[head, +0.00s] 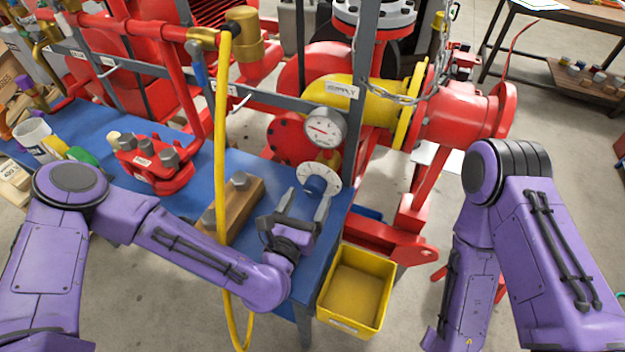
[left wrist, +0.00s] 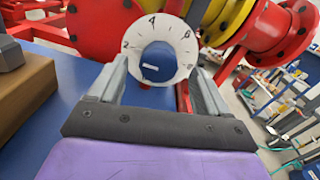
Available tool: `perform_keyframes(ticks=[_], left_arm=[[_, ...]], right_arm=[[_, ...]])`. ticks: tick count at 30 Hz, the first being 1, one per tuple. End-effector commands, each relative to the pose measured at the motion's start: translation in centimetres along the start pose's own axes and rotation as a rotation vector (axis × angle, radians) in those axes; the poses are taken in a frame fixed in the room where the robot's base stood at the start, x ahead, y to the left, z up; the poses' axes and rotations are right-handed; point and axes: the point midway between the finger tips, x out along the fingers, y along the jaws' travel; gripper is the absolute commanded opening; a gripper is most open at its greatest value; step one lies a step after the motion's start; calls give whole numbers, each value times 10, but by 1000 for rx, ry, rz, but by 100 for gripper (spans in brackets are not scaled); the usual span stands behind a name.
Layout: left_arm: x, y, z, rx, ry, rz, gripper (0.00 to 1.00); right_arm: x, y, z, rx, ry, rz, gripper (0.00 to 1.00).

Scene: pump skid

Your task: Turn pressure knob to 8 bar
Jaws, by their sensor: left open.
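The pressure knob (head: 316,185) is blue and sits on a round white dial (head: 320,170) at the right end of the blue bench. In the left wrist view the knob (left wrist: 160,64) shows a short white mark left of centre, and the dial (left wrist: 167,24) reads 2 at left, 4 at top and 6 at right. The mark lies on the 2 side. My left gripper (head: 307,205) is open, its fingers pointing at the knob, one on each side in the picture. I cannot tell whether they touch it. My right gripper is outside the view.
A pressure gauge (head: 325,128) hangs above the dial. A wooden block with bolts (head: 245,205) and a yellow hose (head: 221,150) are left of my left gripper. A yellow bin (head: 372,262) stands below right. Red pipework and a grey frame rise behind.

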Motion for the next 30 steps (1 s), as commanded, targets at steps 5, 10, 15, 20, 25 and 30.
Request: perform_keyframes(ticks=[5, 10, 15, 20, 25, 30], left_arm=[[30, 0, 2, 0, 0, 2, 77], [40, 1, 0, -2, 2, 3, 77], [40, 2, -1, -2, 1, 4, 77], [40, 2, 0, -1, 1, 4, 35], [40, 2, 0, 0, 0, 4, 23], [40, 2, -1, 22, -2, 3, 23]], right_arm=[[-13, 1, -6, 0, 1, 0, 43], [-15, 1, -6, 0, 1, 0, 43], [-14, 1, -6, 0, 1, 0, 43], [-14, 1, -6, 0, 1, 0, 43], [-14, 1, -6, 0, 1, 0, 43], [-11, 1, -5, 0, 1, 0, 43]])
